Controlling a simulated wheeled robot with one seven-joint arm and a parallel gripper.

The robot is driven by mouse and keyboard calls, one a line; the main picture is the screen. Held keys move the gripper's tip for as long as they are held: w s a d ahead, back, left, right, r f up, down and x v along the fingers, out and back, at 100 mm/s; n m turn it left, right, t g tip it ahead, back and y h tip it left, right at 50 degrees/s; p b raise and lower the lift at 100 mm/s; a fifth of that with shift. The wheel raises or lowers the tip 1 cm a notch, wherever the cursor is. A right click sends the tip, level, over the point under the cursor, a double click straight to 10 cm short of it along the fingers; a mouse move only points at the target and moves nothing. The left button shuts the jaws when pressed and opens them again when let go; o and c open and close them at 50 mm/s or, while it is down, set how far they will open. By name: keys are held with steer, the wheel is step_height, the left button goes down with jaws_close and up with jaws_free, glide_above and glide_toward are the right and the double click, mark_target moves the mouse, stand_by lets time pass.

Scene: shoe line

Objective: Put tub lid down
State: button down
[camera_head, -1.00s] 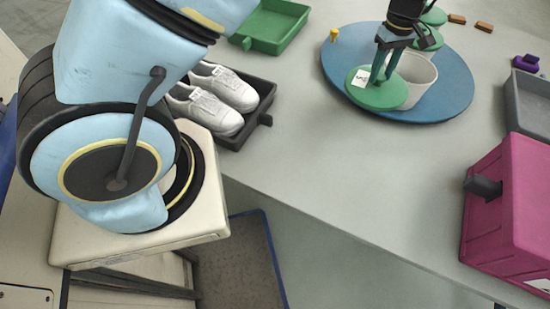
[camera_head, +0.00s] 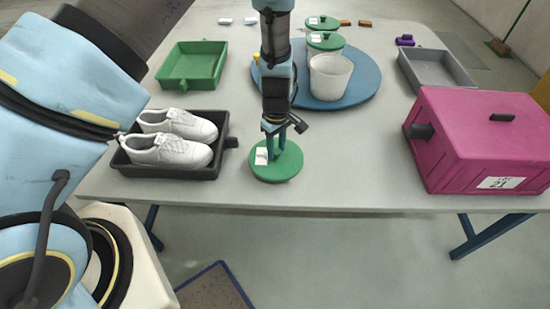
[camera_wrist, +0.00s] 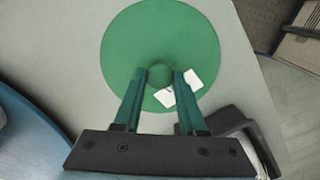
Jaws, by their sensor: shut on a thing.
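The green round tub lid (camera_head: 284,169) with a white label is at the front middle of the table, between the black shoe tray and the pink box. My gripper (camera_head: 270,150) points down over it and is shut on its knob. In the wrist view the lid (camera_wrist: 150,30) shows whole, with its knob between the fingertips of my gripper (camera_wrist: 159,76). The lid is at or very near the table top; I cannot tell if it touches. The open white tub (camera_head: 329,78) stands without a lid on the blue round board (camera_head: 362,82).
Two tubs with green lids (camera_head: 325,41) stand behind the open tub. White shoes sit in a black tray (camera_head: 205,172) at left, with a green tray (camera_head: 190,84) behind. A pink box (camera_head: 475,150) and a grey tray (camera_head: 445,75) are at right. The table between lid and box is clear.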

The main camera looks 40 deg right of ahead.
mark_target(277, 158)
steer(key=shift+d+f+p, duration=0.1)
steer(key=shift+f+p, duration=0.35)
steer(key=shift+f, duration=1.85)
steer(key=shift+f, duration=0.1)
steer(key=shift+c, duration=2.3)
jaws_free()
step_height(277, 158, up, 11)
steer(key=shift+r+b, duration=0.1)
steer(key=shift+b, duration=0.75)
steer(key=shift+r, duration=0.5)
